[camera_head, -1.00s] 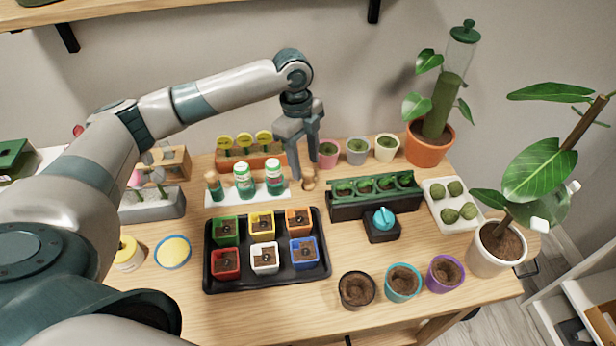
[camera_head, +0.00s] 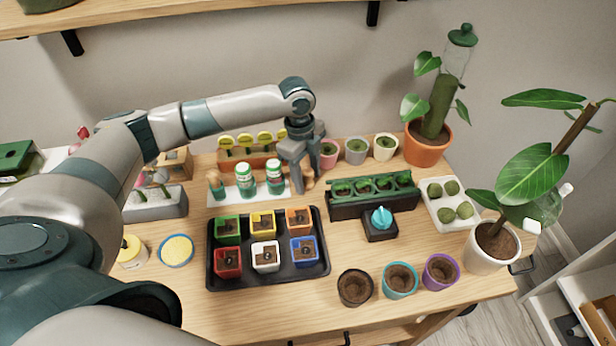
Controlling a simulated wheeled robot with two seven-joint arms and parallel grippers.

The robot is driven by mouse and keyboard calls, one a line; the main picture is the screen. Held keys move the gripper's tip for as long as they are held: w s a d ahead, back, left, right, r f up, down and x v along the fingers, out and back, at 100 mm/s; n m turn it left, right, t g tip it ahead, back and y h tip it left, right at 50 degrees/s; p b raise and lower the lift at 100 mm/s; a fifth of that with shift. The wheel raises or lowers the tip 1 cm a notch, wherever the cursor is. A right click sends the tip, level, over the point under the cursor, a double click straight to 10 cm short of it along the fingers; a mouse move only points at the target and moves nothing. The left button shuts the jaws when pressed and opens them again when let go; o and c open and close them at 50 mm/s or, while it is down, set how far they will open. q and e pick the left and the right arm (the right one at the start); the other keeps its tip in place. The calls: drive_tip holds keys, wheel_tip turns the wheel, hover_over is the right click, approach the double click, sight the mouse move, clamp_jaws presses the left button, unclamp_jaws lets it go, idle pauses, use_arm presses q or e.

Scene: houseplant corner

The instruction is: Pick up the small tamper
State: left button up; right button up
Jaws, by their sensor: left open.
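The small tamper appears to be the light wooden piece (camera_head: 308,181) standing just right of the white tray, partly hidden by my gripper. My left gripper (camera_head: 307,184) points down over it, open, with its fingers at about the wooden piece's height, seemingly on either side of it. I cannot tell whether the fingers touch it. My right gripper is not in view.
A white tray (camera_head: 232,197) with bottles and another wooden-handled tool stands just left of the gripper. The green-topped planter (camera_head: 345,208) is close on the right. A black tray (camera_head: 218,277) of coloured pots lies in front. Small pots (camera_head: 328,160) stand behind.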

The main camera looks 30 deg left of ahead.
sight(307, 171)
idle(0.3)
use_arm(q)
drive_tip(key=c, duration=1.1)
drive_tip(key=shift+c, duration=0.2)
drive_tip(key=shift+r, duration=0.1)
wheel_tip(307, 171, up, 10)
drive_tip(key=b, duration=0.2)
drive_tip(key=shift+b, duration=0.35)
